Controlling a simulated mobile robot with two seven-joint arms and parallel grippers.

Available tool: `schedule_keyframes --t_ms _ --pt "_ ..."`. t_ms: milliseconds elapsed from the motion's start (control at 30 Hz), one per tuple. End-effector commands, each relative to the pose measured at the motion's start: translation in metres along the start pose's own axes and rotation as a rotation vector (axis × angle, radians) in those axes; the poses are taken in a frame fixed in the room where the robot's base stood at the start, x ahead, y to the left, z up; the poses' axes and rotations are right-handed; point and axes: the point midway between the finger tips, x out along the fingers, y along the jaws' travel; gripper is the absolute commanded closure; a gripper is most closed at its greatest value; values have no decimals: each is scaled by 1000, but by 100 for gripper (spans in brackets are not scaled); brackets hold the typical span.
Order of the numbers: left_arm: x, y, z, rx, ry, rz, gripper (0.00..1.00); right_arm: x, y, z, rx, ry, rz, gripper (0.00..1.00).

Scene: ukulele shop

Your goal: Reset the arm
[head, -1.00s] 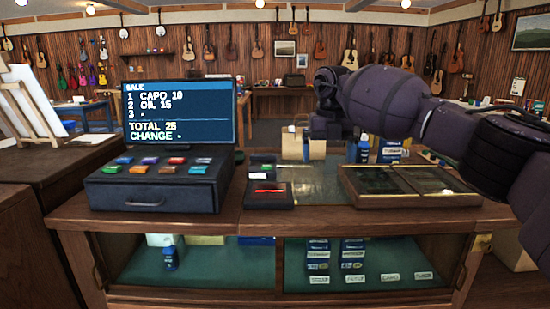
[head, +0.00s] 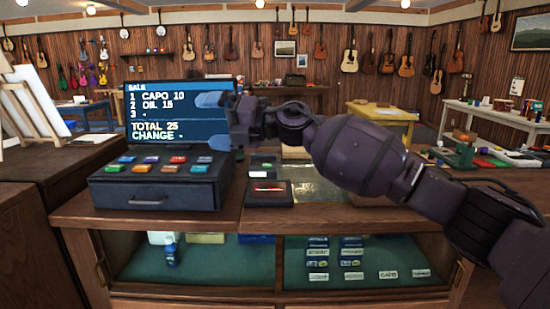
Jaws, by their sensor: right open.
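My right arm reaches across the counter (head: 225,218) from the right. My right gripper (head: 212,121) points left, in front of the register screen (head: 150,135). Its two blue-tipped fingers are spread apart, with nothing seen between them. The screen reads capo 10, oil 15, total 25, with no change figure. The fingers cover part of its right side. My left gripper is out of view.
The dark cash drawer (head: 158,187) with coloured keys is closed below the screen. A small card device (head: 268,192) stands right of it. My arm hides much of the counter's right side. Goods sit in the glass-fronted case. A yellow table (head: 405,110) stands behind.

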Motion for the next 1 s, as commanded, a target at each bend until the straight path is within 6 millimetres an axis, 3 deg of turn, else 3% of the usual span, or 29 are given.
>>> schedule_keyframes --t_ms 167,367,667,1000 --pt "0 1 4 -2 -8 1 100 -12 -10 -17 223 -170 204 0" --pt "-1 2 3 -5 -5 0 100 -44 -41 -29 476 -362 336 0" --pt "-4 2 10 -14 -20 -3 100 -107 -109 -59 848 -630 429 0" --pt "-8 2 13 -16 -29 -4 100 -190 -194 -122 1229 -903 459 0"
